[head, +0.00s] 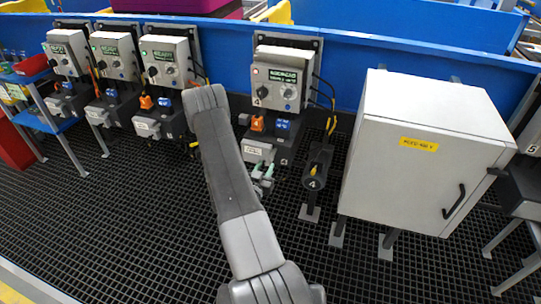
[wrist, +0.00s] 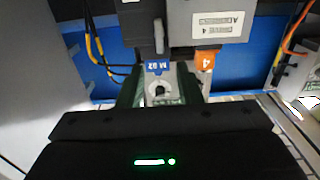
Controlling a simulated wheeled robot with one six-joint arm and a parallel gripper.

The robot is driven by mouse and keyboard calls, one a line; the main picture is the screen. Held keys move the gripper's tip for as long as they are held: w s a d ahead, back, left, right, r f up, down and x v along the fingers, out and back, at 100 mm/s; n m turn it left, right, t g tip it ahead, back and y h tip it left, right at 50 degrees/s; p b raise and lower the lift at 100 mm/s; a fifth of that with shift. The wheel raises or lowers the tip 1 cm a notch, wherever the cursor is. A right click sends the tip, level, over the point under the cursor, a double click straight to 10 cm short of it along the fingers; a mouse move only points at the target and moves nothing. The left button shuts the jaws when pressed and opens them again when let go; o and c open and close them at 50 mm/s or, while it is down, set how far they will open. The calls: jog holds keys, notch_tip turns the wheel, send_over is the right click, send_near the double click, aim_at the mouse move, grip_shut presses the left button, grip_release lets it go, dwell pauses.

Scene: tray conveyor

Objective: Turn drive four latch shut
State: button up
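Drive four (head: 280,85) is the grey box with a lit display and a knob, left of the white cabinet. An orange plug (head: 257,124) and a blue plug (head: 282,128) sit below it. My gripper (head: 263,172) is low in front of this unit, with its green fingers apart. In the wrist view, a light grey round part with a dark centre (wrist: 159,90) lies between the fingers, below the blue plug (wrist: 158,68). I cannot tell whether this part is the latch, or whether the fingers touch it. The orange plug (wrist: 205,60) is beside it.
A white cabinet (head: 425,145) stands close on the right. Similar drives (head: 165,60) line the blue wall (head: 225,55) at left. The grated floor (head: 130,210) is clear in front.

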aim_at(272, 154)
jog(key=x, duration=0.7)
jog(key=shift+p, duration=0.3)
grip_shut()
